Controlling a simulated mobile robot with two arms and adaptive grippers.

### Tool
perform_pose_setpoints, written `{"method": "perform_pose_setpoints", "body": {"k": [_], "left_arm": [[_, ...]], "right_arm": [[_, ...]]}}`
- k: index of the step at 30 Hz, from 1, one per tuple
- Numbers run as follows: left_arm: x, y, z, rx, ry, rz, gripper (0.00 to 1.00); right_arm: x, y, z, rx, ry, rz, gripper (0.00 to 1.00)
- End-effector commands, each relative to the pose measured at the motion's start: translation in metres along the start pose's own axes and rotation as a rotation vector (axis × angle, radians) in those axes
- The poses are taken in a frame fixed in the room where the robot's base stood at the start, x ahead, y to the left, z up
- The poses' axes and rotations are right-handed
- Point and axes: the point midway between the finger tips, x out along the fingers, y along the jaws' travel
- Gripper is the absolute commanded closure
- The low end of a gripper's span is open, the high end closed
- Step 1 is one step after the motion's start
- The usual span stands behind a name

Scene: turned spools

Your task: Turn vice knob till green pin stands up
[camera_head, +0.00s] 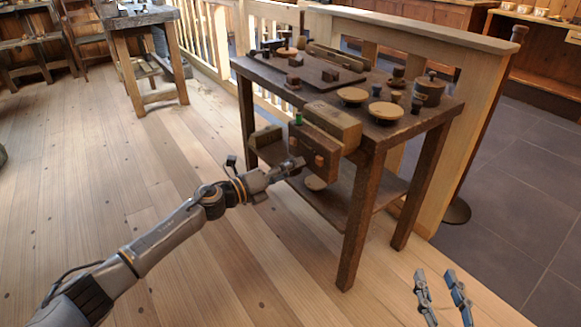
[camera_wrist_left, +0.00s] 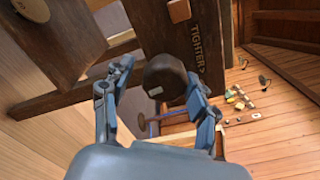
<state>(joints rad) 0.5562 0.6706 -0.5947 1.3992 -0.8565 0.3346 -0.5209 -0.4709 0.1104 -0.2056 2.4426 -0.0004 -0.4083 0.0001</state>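The wooden vice (camera_head: 313,150) is mounted on the near side of the dark workbench. A small green pin (camera_head: 298,118) shows on top of it; its exact height is hard to tell. My left gripper (camera_head: 290,169) is at the vice's front. In the left wrist view the round dark knob (camera_wrist_left: 165,80), with a pale mark, lies between the fingers of my left gripper (camera_wrist_left: 158,82). A gap shows on the knob's left; the right finger is close to it. The vice face beside it reads "TIGHTER" with an arrow. My right gripper (camera_head: 440,290) is open and empty, lower right.
The workbench (camera_head: 425,122) carries round wooden discs (camera_head: 386,111), a lidded pot (camera_head: 429,90) and several small blocks. A lower shelf (camera_head: 340,207) is below. A wooden railing stands behind. The floor left of the bench is clear.

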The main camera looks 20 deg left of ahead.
Motion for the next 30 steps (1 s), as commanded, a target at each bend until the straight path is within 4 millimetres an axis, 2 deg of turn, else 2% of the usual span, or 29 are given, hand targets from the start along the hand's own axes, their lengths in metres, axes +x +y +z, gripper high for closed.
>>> {"method": "perform_pose_setpoints", "body": {"k": [9, 13, 17, 24, 30], "left_arm": [[0.000, -0.003, 0.004, 0.001, -0.006, -0.005, 0.34], [-0.009, -0.003, 0.004, 0.001, -0.007, -0.004, 0.34], [-0.032, -0.002, 0.003, 0.001, -0.006, -0.001, 0.34], [-0.085, -0.001, 0.002, -0.001, -0.004, 0.000, 0.34], [-0.112, -0.001, 0.001, -0.001, -0.005, -0.001, 0.34]], "right_arm": [[0.000, 0.000, 0.001, 0.000, -0.002, 0.001, 0.60], [0.000, 0.000, 0.001, 0.000, -0.002, 0.000, 0.60], [0.000, 0.000, 0.001, 0.000, -0.002, 0.000, 0.60], [0.000, 0.000, 0.000, 0.000, -0.002, 0.000, 0.60], [0.000, 0.000, 0.000, 0.000, -0.001, 0.000, 0.60]]}}
